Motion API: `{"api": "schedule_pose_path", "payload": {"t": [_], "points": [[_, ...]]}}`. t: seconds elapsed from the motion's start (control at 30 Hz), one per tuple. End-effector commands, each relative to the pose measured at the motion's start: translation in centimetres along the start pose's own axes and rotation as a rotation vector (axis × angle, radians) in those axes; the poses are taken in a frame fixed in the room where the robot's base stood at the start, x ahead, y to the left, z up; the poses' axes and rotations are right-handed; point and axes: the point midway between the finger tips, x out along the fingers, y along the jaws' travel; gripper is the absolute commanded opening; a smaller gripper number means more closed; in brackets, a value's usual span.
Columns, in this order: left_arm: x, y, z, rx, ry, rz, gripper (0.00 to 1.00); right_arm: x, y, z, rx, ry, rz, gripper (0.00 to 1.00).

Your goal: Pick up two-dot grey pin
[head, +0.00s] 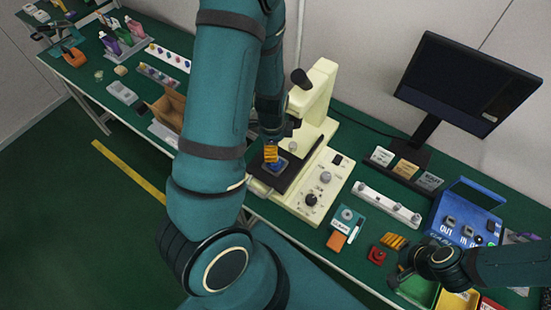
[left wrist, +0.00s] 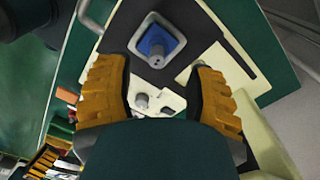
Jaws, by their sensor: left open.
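The grey pin (left wrist: 156,52) stands in the left wrist view on a blue pad (left wrist: 147,38) inside a grey square fixture (left wrist: 177,40). Small dark marks show on its end face, too small to count surely. My left gripper (left wrist: 161,76) is open, its orange-padded fingers apart on either side with the pin between and a little beyond the tips. In the head view my left gripper (head: 271,157) is over the blue pad (head: 281,164) at the cream machine's base, and the pin is hidden there. My right gripper (head: 401,262) is at the lower right, its jaw state unclear.
The cream machine (head: 318,110) with knobs stands close around my left gripper. To its right are a white rail with pegs (head: 388,205), a blue box (head: 465,220), a red block (head: 377,255) and a monitor (head: 465,85). A cardboard box (head: 165,112) stands left.

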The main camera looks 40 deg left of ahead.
Motion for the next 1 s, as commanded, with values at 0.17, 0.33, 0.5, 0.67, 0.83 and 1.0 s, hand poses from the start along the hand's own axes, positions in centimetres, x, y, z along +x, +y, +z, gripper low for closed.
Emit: {"api": "schedule_pose_path", "payload": {"t": [0.17,0.33,0.5,0.67,0.83,1.0], "points": [[1.1,0.1,-0.1,-0.001,0.000,0.001,0.55,0.1,0.1,0.0,0.000,0.000,0.000,0.55],[3.2,0.2,-0.7,0.000,-0.002,0.003,0.55,0.3,0.1,0.0,0.000,0.001,0.000,0.55],[5.4,0.2,-0.8,-0.003,-0.001,0.002,0.55,0.6,0.2,0.1,0.000,0.001,0.001,0.55],[6.0,0.2,-0.9,0.000,0.001,-0.001,0.55,0.6,0.2,0.1,0.000,0.001,0.001,0.55],[5.9,0.2,-0.9,0.000,0.001,-0.001,0.55,0.6,0.2,0.1,0.000,0.001,0.001,0.55],[5.9,0.2,-0.9,0.000,0.001,-0.001,0.01,0.6,0.2,0.1,0.000,0.001,0.001,0.55]]}}
